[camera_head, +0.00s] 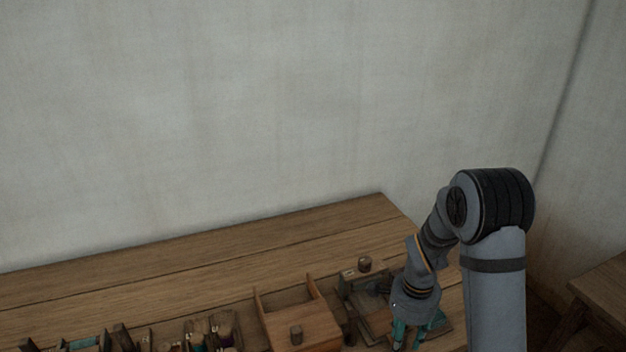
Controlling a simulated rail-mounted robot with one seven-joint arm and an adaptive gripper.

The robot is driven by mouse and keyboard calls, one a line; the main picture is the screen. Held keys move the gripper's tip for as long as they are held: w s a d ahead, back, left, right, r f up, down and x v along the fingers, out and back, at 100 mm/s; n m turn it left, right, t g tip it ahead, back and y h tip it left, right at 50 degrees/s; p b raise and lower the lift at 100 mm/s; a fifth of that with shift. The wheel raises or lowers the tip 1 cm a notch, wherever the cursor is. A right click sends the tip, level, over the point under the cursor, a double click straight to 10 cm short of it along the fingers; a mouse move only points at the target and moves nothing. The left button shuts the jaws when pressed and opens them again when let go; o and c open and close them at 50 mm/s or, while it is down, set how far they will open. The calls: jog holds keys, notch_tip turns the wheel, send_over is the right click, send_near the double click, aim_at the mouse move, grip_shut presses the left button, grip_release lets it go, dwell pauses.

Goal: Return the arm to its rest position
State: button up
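My gripper (415,339) points down at the lower edge of the view, over the right end of the wooden bench (200,254). Its teal fingers stand apart with a gap between them. I see nothing held in the gap, but the fingertips run close to the bottom of the picture. Behind and below the gripper is a dark wooden frame or tray (366,318), partly hidden by it. I cannot tell whether the gripper touches it. My arm is bent, with its elbow high at the right.
A wooden box with a knob (300,325) stands left of the gripper. Several thread spools (222,328) and dark wooden parts (122,338) lie further left. The bench's back strip is clear below a plain wall (200,110). A wooden stool or table (602,292) is at the right.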

jog(key=shift+w, duration=0.1)
jog(key=shift+w+a+r, duration=0.1)
jog(key=shift+w+r, duration=0.15)
jog(key=shift+r, duration=0.2)
notch_tip(320, 180, up, 5)
jog(key=p, duration=0.4)
jog(key=shift+r, duration=0.1)
jog(key=shift+s, duration=0.15)
notch_tip(320, 180, down, 6)
jog(key=b, duration=0.4)
jog(key=shift+f+b, duration=0.2)
jog(key=shift+b, duration=0.15)
jog(key=shift+s, duration=0.15)
jog(key=w+a+p, duration=0.1)
jog(key=w+p, duration=0.1)
jog(key=w, duration=0.2)
jog(key=w+a+p, duration=0.2)
jog(key=w, duration=0.2)
jog(key=w+a+p, duration=0.1)
jog(key=w+p, duration=0.1)
jog(key=w, duration=0.2)
jog(key=shift+a, duration=0.25)
notch_tip(320, 180, up, 6)
jog(key=p, duration=0.2)
jog(key=shift+f+p, duration=0.15)
jog(key=shift+p, duration=0.2)
